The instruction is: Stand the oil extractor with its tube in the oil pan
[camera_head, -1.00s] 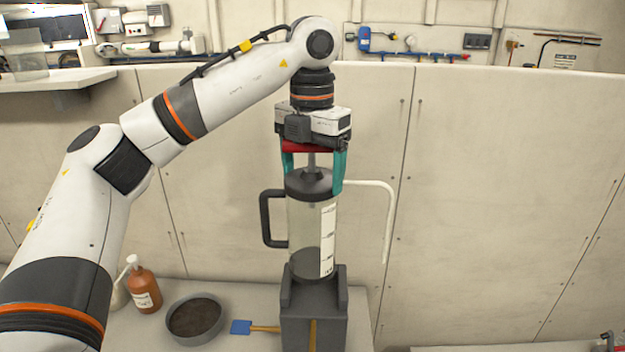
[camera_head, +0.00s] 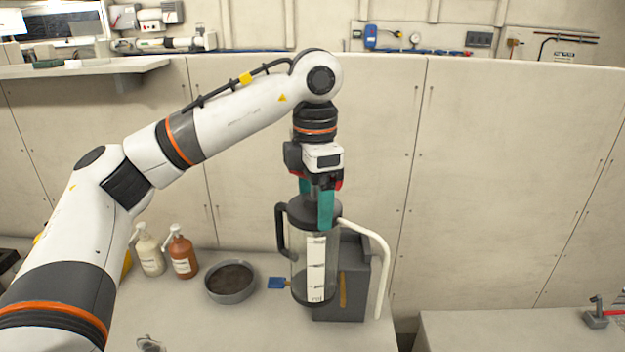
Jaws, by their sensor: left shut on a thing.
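The oil extractor (camera_head: 316,265) is a clear cylinder with a black lid, a black side handle and a white scale strip. Its white tube (camera_head: 383,262) leaves the top, bends over to the right and hangs down. My left gripper (camera_head: 319,205), with teal fingers, is shut on the extractor's top and holds it upright in front of a dark grey block-like holder (camera_head: 350,285). The oil pan (camera_head: 231,283) is a round grey dish with dark contents, on the bench to the left, apart from the extractor and tube. My right gripper is not in view.
A white pump bottle (camera_head: 150,255) and an orange-brown pump bottle (camera_head: 183,257) stand left of the pan. A blue-bladed tool (camera_head: 277,283) lies between pan and extractor. The front of the bench (camera_head: 250,330) is mostly clear. A gap separates it from the right bench (camera_head: 500,330).

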